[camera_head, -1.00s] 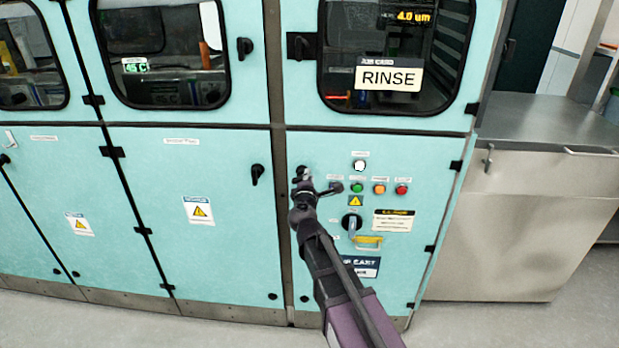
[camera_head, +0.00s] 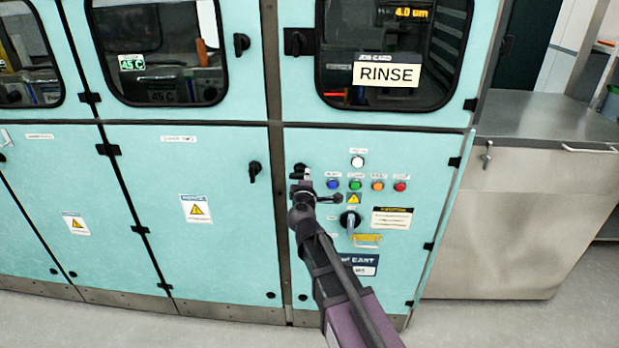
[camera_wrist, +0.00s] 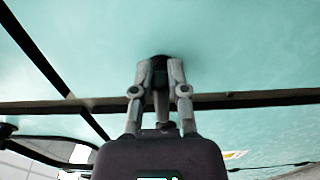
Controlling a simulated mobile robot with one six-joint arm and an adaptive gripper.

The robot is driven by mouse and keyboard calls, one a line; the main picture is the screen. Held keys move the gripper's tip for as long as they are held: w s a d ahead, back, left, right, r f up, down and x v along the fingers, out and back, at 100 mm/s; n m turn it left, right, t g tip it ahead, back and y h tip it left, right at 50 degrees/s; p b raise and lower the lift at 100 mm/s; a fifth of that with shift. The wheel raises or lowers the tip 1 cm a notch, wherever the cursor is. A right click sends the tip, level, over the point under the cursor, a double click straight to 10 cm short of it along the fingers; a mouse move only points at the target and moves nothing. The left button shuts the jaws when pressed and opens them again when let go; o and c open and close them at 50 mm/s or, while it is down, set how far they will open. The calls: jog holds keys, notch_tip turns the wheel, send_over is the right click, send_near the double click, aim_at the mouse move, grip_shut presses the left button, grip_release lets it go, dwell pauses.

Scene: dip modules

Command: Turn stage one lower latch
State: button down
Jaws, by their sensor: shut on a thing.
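My gripper (camera_head: 302,177) is at the upper left corner of the right cabinet's lower door (camera_head: 307,250). The wrist view shows its two fingers (camera_wrist: 160,72) closed around a small black latch handle (camera_wrist: 159,65) on the teal panel. The same latch (camera_head: 299,168) shows as a dark bit just above the gripper in the head view. The gripper and my arm hide most of it, so its angle cannot be told. Another black latch (camera_head: 255,172) is on the lower door to the left, apart from my gripper.
Blue, green, orange and red buttons (camera_head: 355,185) and a white one sit close to the right of my gripper. A rotary switch (camera_head: 350,221) and a yellow handle (camera_head: 367,240) are lower. A steel counter (camera_head: 540,125) stands at the right.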

jog(key=c, duration=0.6)
grip_release()
jog(key=shift+c, duration=0.2)
jog(key=shift+s, duration=0.1)
jog(key=s, duration=1.1)
jog(key=shift+s+a, duration=0.15)
jog(key=shift+s, duration=0.25)
